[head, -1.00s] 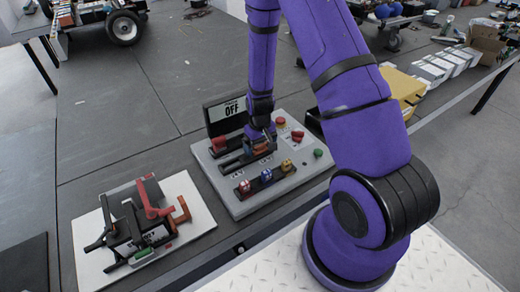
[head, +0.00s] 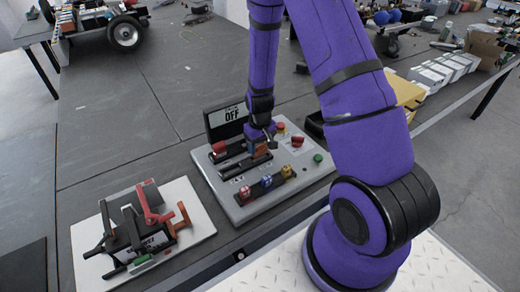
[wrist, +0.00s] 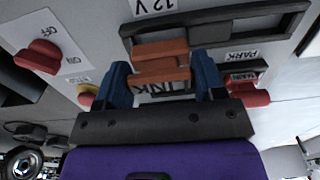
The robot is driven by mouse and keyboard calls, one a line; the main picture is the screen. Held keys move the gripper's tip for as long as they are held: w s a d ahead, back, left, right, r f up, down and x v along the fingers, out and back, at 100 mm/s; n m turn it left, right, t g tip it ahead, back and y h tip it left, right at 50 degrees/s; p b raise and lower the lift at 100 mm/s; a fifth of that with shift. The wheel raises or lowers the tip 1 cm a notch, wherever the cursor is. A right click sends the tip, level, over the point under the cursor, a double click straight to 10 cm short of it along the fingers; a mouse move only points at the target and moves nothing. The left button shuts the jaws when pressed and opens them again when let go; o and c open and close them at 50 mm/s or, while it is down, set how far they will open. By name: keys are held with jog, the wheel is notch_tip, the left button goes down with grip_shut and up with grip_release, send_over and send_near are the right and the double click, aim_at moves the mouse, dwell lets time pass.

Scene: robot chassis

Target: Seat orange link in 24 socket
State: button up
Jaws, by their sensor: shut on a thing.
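The orange link (wrist: 160,62) is between the blue fingers of my gripper (wrist: 166,82) in the wrist view, which is shut on it. The link overlaps the left end of a black slotted frame (wrist: 240,28) labelled 12 V above. I cannot tell whether it is inside or just in front of the frame. No 24 label is readable. In the head view my gripper (head: 258,143) is low over the middle of the grey panel (head: 240,207), with the orange link partly hidden beneath it.
A red switch knob (wrist: 38,57) stands beside OFF and ON labels, and another red knob (wrist: 250,95) is near the PARK label. A display reading OFF (head: 228,118) stands behind the panel. A white board with a clamp-like device (head: 145,230) lies to the left.

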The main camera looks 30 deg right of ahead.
notch_tip(320, 180, up, 7)
jog(key=shift+f, duration=0.15)
jog(key=shift+a, duration=0.35)
jog(key=a, duration=1.1)
jog(key=shift+d+f, duration=0.1)
jog(key=shift+f, duration=4.6)
jog(key=o, duration=0.9)
jog(key=shift+f, duration=0.1)
